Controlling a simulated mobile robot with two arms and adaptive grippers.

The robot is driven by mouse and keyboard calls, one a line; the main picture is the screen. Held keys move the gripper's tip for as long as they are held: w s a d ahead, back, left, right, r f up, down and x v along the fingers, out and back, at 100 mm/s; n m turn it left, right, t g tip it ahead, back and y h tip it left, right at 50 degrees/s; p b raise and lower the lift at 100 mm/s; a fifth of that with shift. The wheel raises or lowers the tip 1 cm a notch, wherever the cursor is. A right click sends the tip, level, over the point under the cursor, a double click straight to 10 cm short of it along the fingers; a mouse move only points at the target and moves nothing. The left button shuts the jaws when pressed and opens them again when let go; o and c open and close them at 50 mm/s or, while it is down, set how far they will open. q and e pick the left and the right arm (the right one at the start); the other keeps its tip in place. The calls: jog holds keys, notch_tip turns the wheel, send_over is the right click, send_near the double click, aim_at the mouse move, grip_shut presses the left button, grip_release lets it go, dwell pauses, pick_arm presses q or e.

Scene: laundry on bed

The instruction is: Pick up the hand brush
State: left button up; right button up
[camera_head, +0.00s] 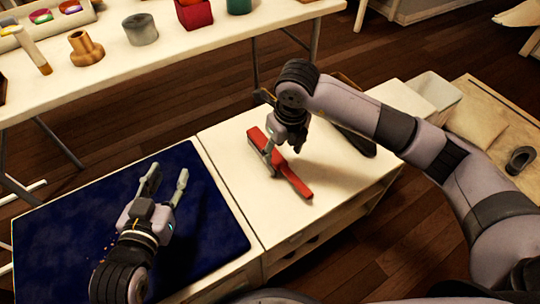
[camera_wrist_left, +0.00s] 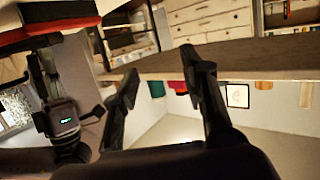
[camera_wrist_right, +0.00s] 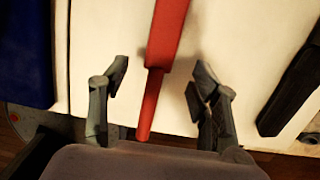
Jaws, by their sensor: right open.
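The red hand brush (camera_head: 294,181) lies on the cream cabinet top, running from upper left to lower right in the head view. In the right wrist view the brush (camera_wrist_right: 168,35) comes down between the fingers, its narrower end nearest my palm. My right gripper (camera_head: 283,159) is open over the brush, one finger on each side with gaps visible. I cannot tell how far above the top the fingertips are. Part of the brush is hidden behind the gripper. My left gripper (camera_head: 167,177) is open and empty above the dark blue surface; its spread fingers also show in the left wrist view (camera_wrist_left: 162,76).
A dark, long object (camera_wrist_right: 292,95) lies right of the brush on the cabinet top (camera_head: 232,150). The dark blue surface (camera_head: 60,245) adjoins on the left. A white table (camera_head: 90,100) with pots and paints stands behind. A pale bin (camera_head: 432,90) is at right.

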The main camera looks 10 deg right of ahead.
aim_at(279, 160)
jog(key=f, duration=0.1)
jog(key=f+b, duration=0.1)
jog(key=f, duration=0.3)
jog(key=shift+w+a+f, duration=0.15)
jog(key=shift+w, duration=0.2)
jog(key=shift+w+f+b, duration=0.1)
jog(key=shift+f+b, duration=0.2)
jog(key=shift+f, duration=0.05)
pick_arm(q)
notch_tip(279, 160, up, 7)
jog(key=w+d+t+h, duration=0.1)
jog(key=t, duration=0.3)
jog(key=shift+d+h, duration=0.15)
jog(key=shift+h, duration=0.15)
pick_arm(e)
jog(key=c, duration=1.3)
jog(key=shift+r, duration=0.1)
jog(key=shift+c, duration=0.2)
